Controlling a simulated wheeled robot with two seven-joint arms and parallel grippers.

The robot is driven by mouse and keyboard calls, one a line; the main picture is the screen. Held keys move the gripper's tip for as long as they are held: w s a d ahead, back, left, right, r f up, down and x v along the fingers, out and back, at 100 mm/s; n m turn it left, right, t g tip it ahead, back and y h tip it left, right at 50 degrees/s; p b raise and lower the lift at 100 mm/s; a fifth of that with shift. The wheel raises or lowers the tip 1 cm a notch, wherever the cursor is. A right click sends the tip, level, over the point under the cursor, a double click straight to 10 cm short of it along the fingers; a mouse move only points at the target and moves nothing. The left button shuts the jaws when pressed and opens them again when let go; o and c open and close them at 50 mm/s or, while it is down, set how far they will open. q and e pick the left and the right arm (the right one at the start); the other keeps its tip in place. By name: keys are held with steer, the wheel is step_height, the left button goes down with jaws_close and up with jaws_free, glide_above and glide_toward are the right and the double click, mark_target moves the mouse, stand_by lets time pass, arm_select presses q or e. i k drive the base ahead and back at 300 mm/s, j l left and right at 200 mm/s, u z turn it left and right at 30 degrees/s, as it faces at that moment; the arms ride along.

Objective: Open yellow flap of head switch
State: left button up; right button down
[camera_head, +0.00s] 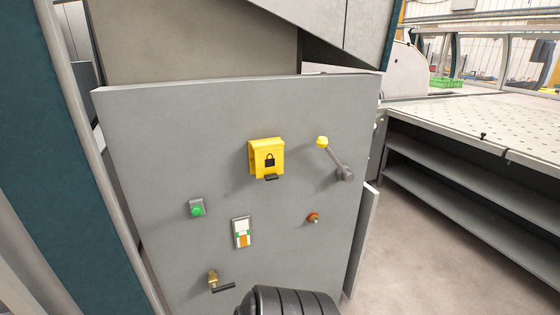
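The yellow flap (266,156) with a black padlock symbol is on the grey panel (150,140), a little right of its middle. It looks closed over the switch, which is hidden behind it. A small dark tab (271,178) sticks out at its lower edge. Neither of my grippers shows in the head view. A dark ribbed rounded part at the bottom centre seems to be part of my own body.
A lever with a yellow knob (322,142) sticks out right of the flap. Below are a green button (197,210), a small switch plate (242,233), a red knob (313,218) and a brass valve handle (215,281). A perforated table (480,125) stands at right.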

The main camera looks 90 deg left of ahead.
mark_target(268, 162)
steer(key=u, duration=2.8)
